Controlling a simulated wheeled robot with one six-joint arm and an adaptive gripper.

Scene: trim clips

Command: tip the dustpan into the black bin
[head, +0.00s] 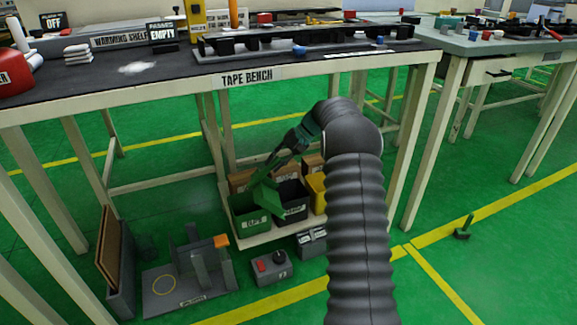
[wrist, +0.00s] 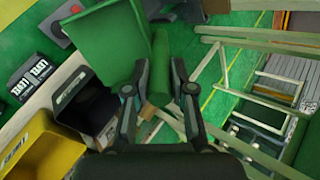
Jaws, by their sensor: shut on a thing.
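My gripper (head: 283,158) reaches low under the tape bench. In the wrist view my gripper (wrist: 159,78) is shut on the handle of the green dustpan (wrist: 105,45). In the head view the dustpan (head: 267,196) is tilted over the row of bins, around the green bin and the left edge of the black bin. The black bin (head: 294,211) stands between a green bin (head: 243,220) and a yellow bin (head: 316,187). In the wrist view the black bin (wrist: 74,92) lies below and left of the dustpan. I cannot tell whether anything is in the pan.
The tape bench (head: 160,94) and its legs stand over the bins. Brown boxes (head: 240,180) are behind them. A grey box with a red button (head: 270,270), small dark boxes (head: 312,241) and a grey fixture (head: 190,275) stand in front. The floor at right is mostly clear.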

